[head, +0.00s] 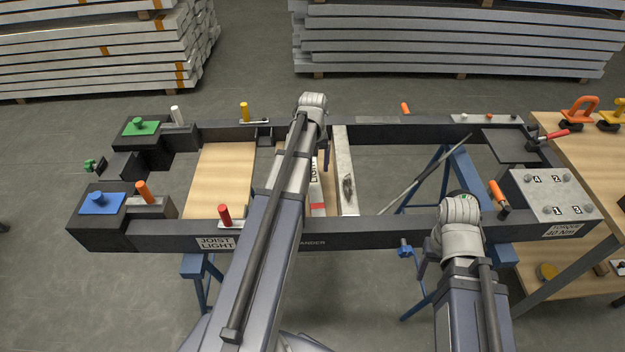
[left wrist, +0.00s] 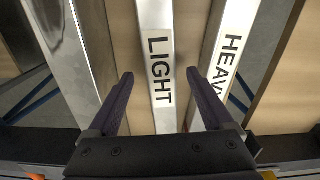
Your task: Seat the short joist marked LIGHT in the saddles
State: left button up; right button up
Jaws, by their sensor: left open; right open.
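The joist marked LIGHT (left wrist: 155,60) is a narrow pale bar with a white label. It also shows in the head view (head: 315,190), partly behind my left arm. My left gripper (left wrist: 160,75) is open, its dark fingers on either side of that joist; I cannot tell whether they touch it. A joist marked HEAVY (left wrist: 232,50) lies parallel on the right in the wrist view. The near rail bears a JOIST LIGHT label (head: 216,243); the saddles are not clearly distinguishable.
A dark rectangular frame (head: 385,223) surrounds the joists and stands on blue trestles (head: 196,266). A grey bar with a dark mark (head: 345,175) crosses it. Red (head: 224,215) and yellow (head: 244,112) handles stand on the rails. A wooden table (head: 590,150) is at right.

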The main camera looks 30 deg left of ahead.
pick_arm(q)
notch_tip(320, 180, down, 3)
jog(key=shift+a+f+b, duration=0.1)
jog(key=shift+b, duration=1)
pick_arm(e)
notch_tip(320, 180, down, 3)
pick_arm(q)
grip_shut()
dwell(0.3)
